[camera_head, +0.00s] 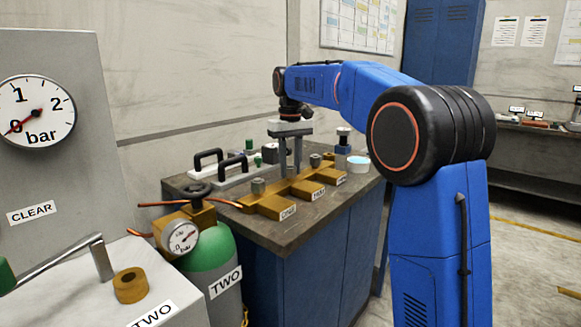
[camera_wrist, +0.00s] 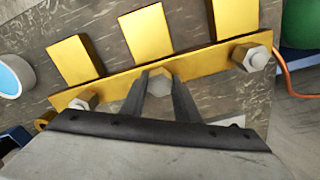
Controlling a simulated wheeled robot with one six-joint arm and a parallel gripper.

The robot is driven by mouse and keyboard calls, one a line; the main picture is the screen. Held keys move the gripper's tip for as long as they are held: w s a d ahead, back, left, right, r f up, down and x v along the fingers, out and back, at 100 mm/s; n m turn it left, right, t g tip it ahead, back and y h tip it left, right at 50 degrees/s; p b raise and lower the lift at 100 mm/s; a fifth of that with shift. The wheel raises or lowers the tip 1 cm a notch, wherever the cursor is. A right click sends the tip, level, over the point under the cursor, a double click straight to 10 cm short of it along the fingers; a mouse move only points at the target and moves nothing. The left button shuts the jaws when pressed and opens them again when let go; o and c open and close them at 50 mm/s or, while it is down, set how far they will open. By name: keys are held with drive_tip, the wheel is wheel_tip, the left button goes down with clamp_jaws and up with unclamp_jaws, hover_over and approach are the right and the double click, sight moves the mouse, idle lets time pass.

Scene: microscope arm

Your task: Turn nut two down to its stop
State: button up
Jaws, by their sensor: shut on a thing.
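A brass manifold bar (camera_head: 247,204) lies on the dark bench top, with three blocks labelled ONE, TWO and THREE. In the wrist view the bar (camera_wrist: 207,59) carries three hex nuts. Nut two (camera_wrist: 160,73) is the middle one, with a grey top. My gripper (camera_head: 291,172) points down over the middle of the bar. In the wrist view my gripper (camera_wrist: 159,80) is shut on nut two, one finger on each side. In the head view the fingers largely hide nut two. Nut one (camera_head: 258,186) and nut three (camera_head: 315,160) stand apart on either side.
Black-handled fixtures (camera_head: 232,166) stand behind the bar. A blue-and-white dish (camera_head: 358,163) and a small blue device (camera_head: 343,141) are to its right. A green cylinder (camera_head: 213,255) with a gauge stands at the bench's left, with a copper pipe running to the bar.

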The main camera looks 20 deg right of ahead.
sight(291, 167)
drive_tip(key=shift+m, duration=0.6)
drive_tip(key=o, duration=1)
drive_tip(key=shift+o, duration=0.2)
drive_tip(key=shift+r, duration=0.1)
wheel_tip(291, 167, up, 17)
drive_tip(key=shift+r, duration=0.15)
drive_tip(key=shift+s, duration=0.1)
